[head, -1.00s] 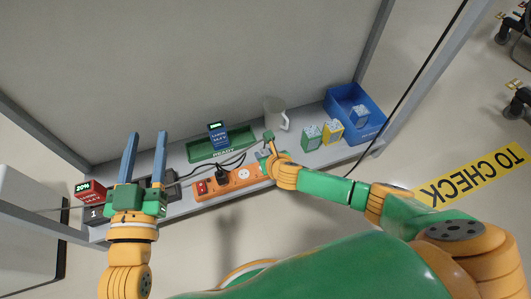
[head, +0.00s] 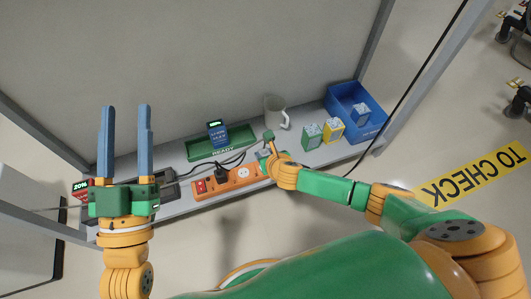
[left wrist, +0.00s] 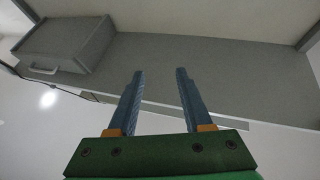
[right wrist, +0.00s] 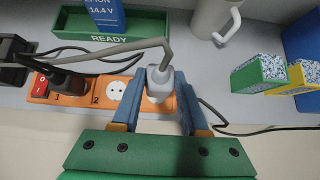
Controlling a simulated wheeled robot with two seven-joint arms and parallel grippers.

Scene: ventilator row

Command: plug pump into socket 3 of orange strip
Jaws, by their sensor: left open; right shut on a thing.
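The orange strip (head: 240,178) lies along the front of the shelf. In the right wrist view the strip (right wrist: 82,87) shows a red switch, a black plug (right wrist: 62,80) in socket 1 and an empty socket 2 (right wrist: 115,91). My right gripper (right wrist: 163,76) is shut on a grey plug (right wrist: 160,82) with a grey cable, at the strip's right end, over socket 3. The plug covers most of that socket; I cannot tell whether it is seated. In the head view my right gripper (head: 269,154) is small and partly hidden. My left gripper (head: 126,112) is open and empty, raised at the left.
Behind the strip is a green READY tray (head: 206,149) with a blue battery (head: 217,133). A mug (head: 276,112), a green box (head: 312,136), a yellow box (head: 333,130) and a blue bin (head: 357,112) stand to the right. A black cable passes behind the grey plug.

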